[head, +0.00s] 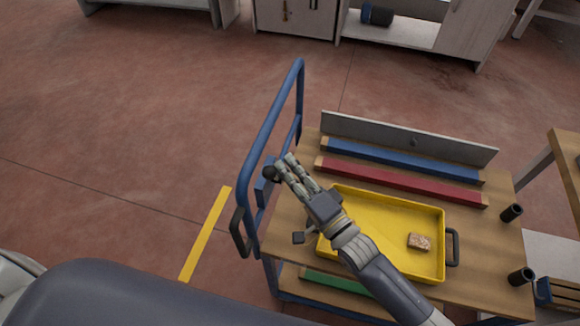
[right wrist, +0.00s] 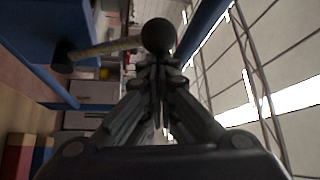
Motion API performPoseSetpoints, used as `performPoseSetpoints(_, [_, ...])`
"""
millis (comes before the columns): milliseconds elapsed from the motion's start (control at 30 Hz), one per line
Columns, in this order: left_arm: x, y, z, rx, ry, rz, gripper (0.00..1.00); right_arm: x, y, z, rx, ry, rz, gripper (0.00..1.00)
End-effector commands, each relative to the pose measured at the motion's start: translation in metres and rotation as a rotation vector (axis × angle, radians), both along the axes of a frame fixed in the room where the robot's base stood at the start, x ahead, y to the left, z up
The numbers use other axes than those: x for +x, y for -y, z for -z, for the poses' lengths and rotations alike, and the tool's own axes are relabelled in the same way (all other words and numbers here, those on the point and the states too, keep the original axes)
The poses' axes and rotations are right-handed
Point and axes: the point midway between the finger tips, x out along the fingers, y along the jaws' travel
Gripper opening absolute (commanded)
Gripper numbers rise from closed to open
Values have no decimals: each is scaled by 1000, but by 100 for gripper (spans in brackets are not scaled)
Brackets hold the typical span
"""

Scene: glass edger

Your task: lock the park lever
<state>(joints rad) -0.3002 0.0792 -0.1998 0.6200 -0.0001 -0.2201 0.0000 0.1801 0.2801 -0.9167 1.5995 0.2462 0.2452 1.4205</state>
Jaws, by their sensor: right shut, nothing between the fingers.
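The park lever shows in the right wrist view as a pale rod (right wrist: 108,47) with a round black knob (right wrist: 158,36) at its end; the rod's other end meets a dark pivot on a blue part. In the head view the knob (head: 269,172) sits at the cart's left end, by the blue push handle (head: 262,140). My right gripper (head: 284,165) is shut and empty, with its fingertips right at the knob. In the right wrist view the fingertips (right wrist: 158,68) lie just below the knob; I cannot tell whether they touch it. My left gripper is not in view.
The wooden cart top (head: 290,215) carries a yellow tray (head: 400,203) with a small speckled block (head: 419,241), a red bar (head: 400,180), a blue bar (head: 400,162) and a grey panel (head: 430,145). A yellow floor strip (head: 206,232) lies left. The floor beyond is clear.

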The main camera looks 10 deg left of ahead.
Motion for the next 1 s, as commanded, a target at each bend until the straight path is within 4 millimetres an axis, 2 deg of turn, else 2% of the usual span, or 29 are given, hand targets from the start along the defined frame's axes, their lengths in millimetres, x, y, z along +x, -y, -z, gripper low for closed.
performPoseSetpoints(33, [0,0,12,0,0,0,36,-4,-1,8,-1,26,-2,0])
performPoseSetpoints(500, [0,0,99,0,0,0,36,-42,-2,34,-16,440,-4,0])
performPoseSetpoints(700, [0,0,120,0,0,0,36,-54,-3,42,-22,594,-3,0])
performPoseSetpoints(1000, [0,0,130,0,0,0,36,-64,-3,52,-20,584,-2,0])
